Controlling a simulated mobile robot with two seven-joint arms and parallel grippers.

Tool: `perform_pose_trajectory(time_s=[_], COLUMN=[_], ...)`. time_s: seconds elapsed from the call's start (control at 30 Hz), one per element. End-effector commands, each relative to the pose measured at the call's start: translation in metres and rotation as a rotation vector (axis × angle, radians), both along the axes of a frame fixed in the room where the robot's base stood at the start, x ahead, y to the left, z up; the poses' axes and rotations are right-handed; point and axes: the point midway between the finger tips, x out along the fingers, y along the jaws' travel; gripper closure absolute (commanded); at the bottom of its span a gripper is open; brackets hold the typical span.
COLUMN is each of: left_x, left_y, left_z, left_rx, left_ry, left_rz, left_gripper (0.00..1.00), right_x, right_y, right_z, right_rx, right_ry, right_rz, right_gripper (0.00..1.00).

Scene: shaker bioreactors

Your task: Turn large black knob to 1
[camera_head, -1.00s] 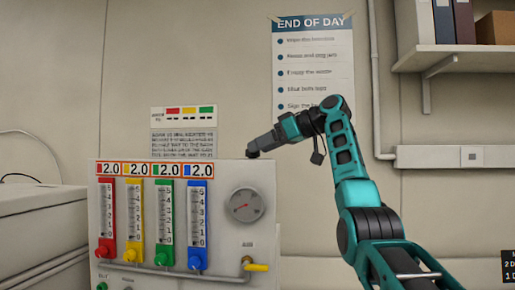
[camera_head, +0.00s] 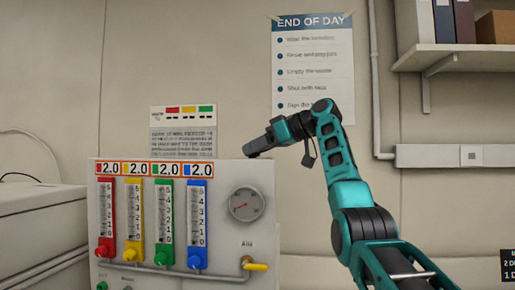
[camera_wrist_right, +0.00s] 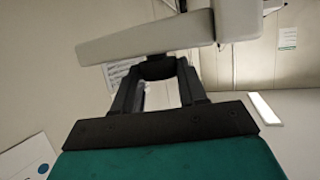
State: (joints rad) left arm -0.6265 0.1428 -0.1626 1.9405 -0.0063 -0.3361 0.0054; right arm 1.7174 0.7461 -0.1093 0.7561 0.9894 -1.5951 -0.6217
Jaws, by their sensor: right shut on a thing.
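My right gripper (camera_head: 257,150) shows small and dark in the camera_head view, at the top right edge of the pale gas panel (camera_head: 225,225). In the right wrist view its two black fingers (camera_wrist_right: 158,80) are closed around a black round part, the large black knob (camera_wrist_right: 157,68). The knob sits against a pale housing (camera_wrist_right: 140,36). The fingers hide most of the knob, and its pointer and any number scale cannot be seen. My left gripper is not in view.
The panel carries red, yellow, green and blue flow tubes (camera_head: 198,215), each under a 2.0 display, a round gauge (camera_head: 246,204) and a yellow valve handle (camera_head: 257,267). A poster (camera_head: 314,70) hangs on the wall. A shelf (camera_head: 455,58) and wall conduit box (camera_head: 470,156) are at right.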

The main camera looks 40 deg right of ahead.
Motion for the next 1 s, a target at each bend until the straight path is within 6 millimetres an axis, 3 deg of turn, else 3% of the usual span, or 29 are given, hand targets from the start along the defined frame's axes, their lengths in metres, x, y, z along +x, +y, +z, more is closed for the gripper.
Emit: perform_pose_trajectory(time_s=[0.1, 1.0], left_x=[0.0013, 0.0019], left_y=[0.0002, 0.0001], left_z=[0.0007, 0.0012], left_rx=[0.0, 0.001], left_ry=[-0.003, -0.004], left_rz=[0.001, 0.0], left_gripper=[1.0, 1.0], right_x=[-0.0002, 0.0004], right_y=[0.0, -0.0026], right_z=[0.0003, 0.0018], right_rx=[0.0, 0.0], right_ry=[0.0, -0.005], right_rz=[0.0, 0.134], right_gripper=[0.89, 0.89])
